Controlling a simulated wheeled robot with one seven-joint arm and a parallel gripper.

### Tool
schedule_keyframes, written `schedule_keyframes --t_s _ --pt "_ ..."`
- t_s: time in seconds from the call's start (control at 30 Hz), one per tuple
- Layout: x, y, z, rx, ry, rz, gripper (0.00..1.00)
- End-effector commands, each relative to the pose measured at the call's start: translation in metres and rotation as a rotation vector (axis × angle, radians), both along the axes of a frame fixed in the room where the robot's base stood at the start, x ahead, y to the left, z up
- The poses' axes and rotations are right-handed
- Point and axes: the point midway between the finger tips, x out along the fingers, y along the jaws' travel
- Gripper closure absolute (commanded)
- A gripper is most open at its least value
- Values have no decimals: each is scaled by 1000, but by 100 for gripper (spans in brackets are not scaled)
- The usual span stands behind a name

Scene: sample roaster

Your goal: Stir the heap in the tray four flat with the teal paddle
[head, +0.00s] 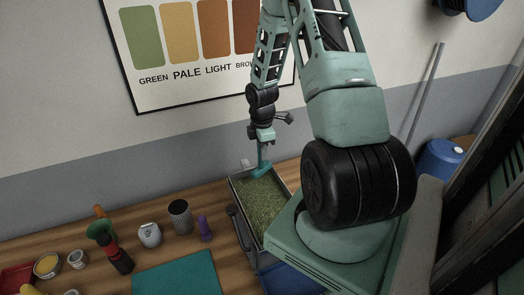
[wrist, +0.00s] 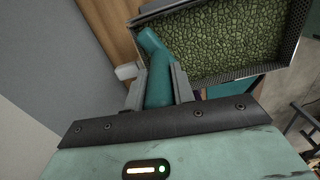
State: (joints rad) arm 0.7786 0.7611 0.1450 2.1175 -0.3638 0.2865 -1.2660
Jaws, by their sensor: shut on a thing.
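My gripper (wrist: 160,88) is shut on the teal paddle (wrist: 157,75), seen close in the wrist view. In the head view my gripper (head: 263,146) points down over the far end of the tray, with the paddle (head: 262,168) hanging below it. The paddle's lower end is at or just above the green beans (head: 262,200) near the tray's far wall; I cannot tell whether it touches them. The beans spread over the tray floor and look fairly even in both views. The metal tray (head: 233,186) has a raised rim, which also shows in the wrist view (wrist: 240,76). My arm hides the tray's right side.
A teal mat (head: 178,275) lies left of the tray. The wall with a colour chart (head: 200,45) is behind.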

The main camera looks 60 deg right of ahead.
Motion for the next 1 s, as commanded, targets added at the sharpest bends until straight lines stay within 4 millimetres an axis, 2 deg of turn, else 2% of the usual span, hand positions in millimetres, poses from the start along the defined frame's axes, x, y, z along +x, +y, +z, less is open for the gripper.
schedule_keyframes --t_s 0.03,0.2,0.57,1.0 --pt "0 0 10 0 0 0 98" --pt "0 0 23 0 0 0 98" --pt "2 -1 23 -1 -1 0 98" --pt "42 -26 38 -1 -2 -1 98"
